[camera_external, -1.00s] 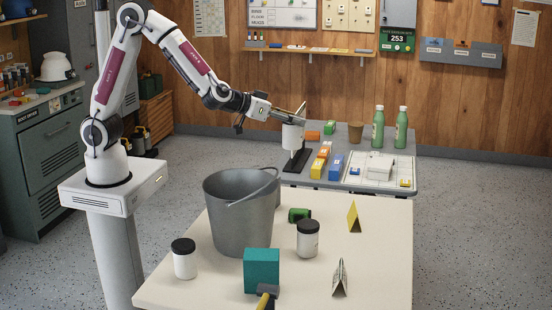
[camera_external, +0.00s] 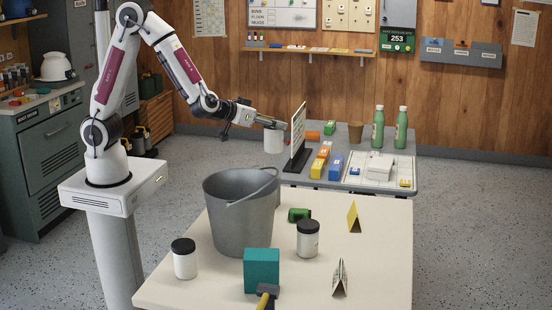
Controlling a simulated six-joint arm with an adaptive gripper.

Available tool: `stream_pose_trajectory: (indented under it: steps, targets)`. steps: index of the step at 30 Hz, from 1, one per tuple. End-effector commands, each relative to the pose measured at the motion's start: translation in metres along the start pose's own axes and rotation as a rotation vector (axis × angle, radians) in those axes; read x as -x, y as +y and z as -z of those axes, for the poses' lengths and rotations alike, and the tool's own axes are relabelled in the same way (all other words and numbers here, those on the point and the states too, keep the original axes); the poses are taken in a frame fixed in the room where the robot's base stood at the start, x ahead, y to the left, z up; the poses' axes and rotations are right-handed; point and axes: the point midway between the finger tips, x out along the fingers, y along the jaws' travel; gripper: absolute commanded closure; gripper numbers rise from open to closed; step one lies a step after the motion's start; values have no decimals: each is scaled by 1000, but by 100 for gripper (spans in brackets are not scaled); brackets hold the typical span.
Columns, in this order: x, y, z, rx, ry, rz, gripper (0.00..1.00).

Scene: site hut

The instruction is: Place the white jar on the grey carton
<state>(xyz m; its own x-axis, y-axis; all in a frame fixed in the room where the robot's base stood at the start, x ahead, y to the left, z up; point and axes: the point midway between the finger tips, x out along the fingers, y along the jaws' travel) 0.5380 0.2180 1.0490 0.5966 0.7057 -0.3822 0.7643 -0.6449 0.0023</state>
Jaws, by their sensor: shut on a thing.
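My gripper (camera_external: 268,121) is over the left edge of the back table, shut on a white jar (camera_external: 273,142). The jar hangs upright under the fingers, just left of an upright white board on a black stand (camera_external: 298,160). The fingertips are small and partly lost against the jar's top. A pale grey-white box (camera_external: 379,169) lies on a white tray at the right of the back table; I cannot tell whether it is the grey carton. Two other white jars with black lids, one at left (camera_external: 185,262) and one at right (camera_external: 308,241), stand on the near table.
The back table also holds orange and blue boxes (camera_external: 320,163), a brown cup (camera_external: 355,132) and two green bottles (camera_external: 378,128).

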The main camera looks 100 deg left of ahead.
Motion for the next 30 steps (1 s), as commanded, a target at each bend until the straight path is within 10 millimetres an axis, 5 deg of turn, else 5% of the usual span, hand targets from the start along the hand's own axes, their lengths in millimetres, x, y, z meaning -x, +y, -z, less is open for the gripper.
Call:
stream_pose_trajectory:
  steps: [15, 30]
  targets:
    - [-19, 0, -46, -1, 1, -1, 100]
    - [-21, 0, -50, 0, 1, 0, 100]
